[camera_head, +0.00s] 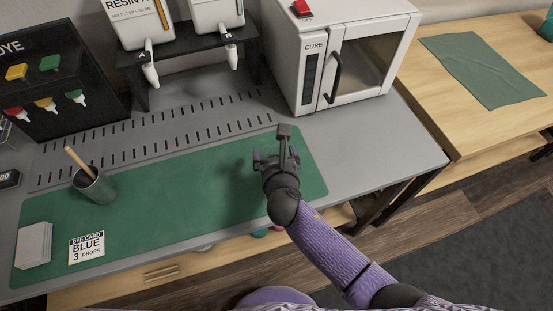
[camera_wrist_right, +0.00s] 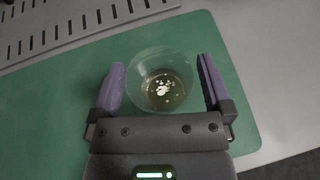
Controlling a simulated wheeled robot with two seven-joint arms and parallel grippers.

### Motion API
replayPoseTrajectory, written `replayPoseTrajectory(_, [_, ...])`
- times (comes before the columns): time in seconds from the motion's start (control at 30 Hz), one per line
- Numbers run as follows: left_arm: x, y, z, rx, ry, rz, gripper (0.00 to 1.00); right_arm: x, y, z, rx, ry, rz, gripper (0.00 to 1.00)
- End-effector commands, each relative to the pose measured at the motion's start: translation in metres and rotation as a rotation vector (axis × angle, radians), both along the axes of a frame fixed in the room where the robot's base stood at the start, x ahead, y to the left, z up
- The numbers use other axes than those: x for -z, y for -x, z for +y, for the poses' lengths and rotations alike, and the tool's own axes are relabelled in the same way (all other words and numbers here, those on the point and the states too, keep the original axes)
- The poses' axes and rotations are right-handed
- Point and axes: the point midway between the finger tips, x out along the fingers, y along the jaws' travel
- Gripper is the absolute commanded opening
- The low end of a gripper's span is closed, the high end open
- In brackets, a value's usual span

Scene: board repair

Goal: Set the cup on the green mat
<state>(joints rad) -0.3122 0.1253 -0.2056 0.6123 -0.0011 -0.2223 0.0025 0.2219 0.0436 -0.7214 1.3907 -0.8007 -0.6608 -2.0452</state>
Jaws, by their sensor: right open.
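A clear cup (camera_wrist_right: 162,82) with some murky liquid and pale flecks in it shows in the right wrist view. It appears upright on the green mat (camera_wrist_right: 45,115), near the mat's right end. In the head view the mat (camera_head: 180,205) lies along the grey bench, and I cannot make out the clear cup, which my gripper seems to hide. My right gripper (camera_head: 277,158) is over the mat's right part. In the wrist view its purple-padded fingers (camera_wrist_right: 162,85) are open, one on each side of the cup, with visible gaps. My left gripper is out of view.
A dark cup (camera_head: 95,186) with a wooden stick stands on the mat's left part. A white curing oven (camera_head: 340,60), a dispenser stand (camera_head: 190,42) and a dye rack (camera_head: 55,75) line the back.

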Motion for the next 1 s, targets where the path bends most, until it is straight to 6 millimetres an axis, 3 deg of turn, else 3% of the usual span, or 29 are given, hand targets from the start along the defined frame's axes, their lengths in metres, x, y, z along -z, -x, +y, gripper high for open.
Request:
replayPoseTrajectory(0.2, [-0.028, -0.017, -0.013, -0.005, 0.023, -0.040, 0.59, -0.024, 0.039, -0.005, -0.001, 0.002, 0.001, 1.00])
replayPoseTrajectory(0.5, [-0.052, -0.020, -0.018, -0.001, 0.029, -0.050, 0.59, -0.050, 0.098, -0.012, -0.001, 0.001, 0.001, 1.00])
replayPoseTrajectory(1.0, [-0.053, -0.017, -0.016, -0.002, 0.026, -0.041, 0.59, -0.052, 0.106, -0.012, 0.000, -0.001, 0.001, 1.00])
